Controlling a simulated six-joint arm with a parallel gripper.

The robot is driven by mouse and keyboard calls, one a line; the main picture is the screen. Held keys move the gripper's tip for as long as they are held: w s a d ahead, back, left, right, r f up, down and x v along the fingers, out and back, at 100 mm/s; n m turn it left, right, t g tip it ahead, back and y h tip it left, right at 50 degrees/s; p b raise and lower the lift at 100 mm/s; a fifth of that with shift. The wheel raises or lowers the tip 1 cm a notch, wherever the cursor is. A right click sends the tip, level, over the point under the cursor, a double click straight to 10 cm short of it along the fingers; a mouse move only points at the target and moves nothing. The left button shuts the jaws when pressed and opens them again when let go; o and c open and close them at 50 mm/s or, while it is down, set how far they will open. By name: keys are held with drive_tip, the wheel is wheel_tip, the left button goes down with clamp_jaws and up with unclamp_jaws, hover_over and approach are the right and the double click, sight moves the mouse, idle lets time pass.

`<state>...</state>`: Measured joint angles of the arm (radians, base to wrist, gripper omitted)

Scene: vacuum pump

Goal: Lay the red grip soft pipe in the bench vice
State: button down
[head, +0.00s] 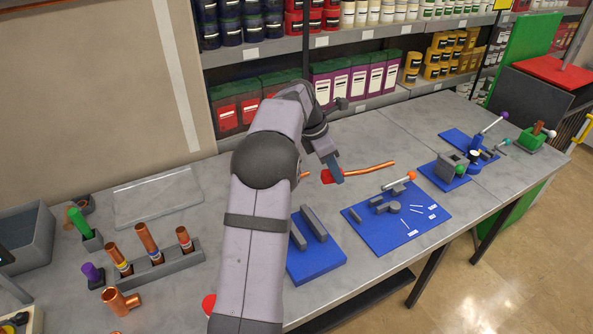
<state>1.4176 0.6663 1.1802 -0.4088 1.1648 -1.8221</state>
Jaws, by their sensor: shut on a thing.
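The soft pipe (368,168) is a thin copper-coloured rod with a red grip (326,177) near its left part. It lies roughly level, with a short end showing left of the grip beside my arm. My gripper (336,174) is shut on the pipe at the red grip, partly hiding it. Whether the pipe touches the bench is unclear. A grey block-like fixture with a green knob (452,165) stands on a blue plate to the right. A green fixture (536,138) stands farther right, at the bench end. I cannot tell for sure which is the bench vice.
A blue plate with two grey bars (302,263) and a blue plate with a clamp and small parts (433,233) lie in front. A rack of copper fittings (166,269) stands left. Shelves of tins line the back. The bench (410,135) is clear behind the pipe.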

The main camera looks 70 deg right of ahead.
drive_tip(key=s+a+m+y+p, duration=0.25)
drive_tip(key=s+a+m, duration=0.25)
drive_tip(key=s+a, duration=0.55)
drive_tip(key=w+a+f+n+t+h, duration=0.1)
drive_tip(key=w+f+n+t+h, duration=0.1)
drive_tip(key=n, duration=1.1)
drive_tip(key=w+a+f+n+t+h+p, duration=0.1)
drive_tip(key=w+f+n+t, duration=0.4)
drive_tip(key=n, duration=0.7)
drive_tip(key=shift+w+a+n+t+h, duration=0.35)
drive_tip(key=shift+w+a, duration=0.4)
drive_tip(key=shift+w, duration=0.4)
drive_tip(key=shift+s+a+r+p, duration=0.1)
drive_tip(key=shift+p, duration=0.2)
drive_tip(key=shift+f+b, duration=2.9)
drive_tip(key=shift+f, duration=1)
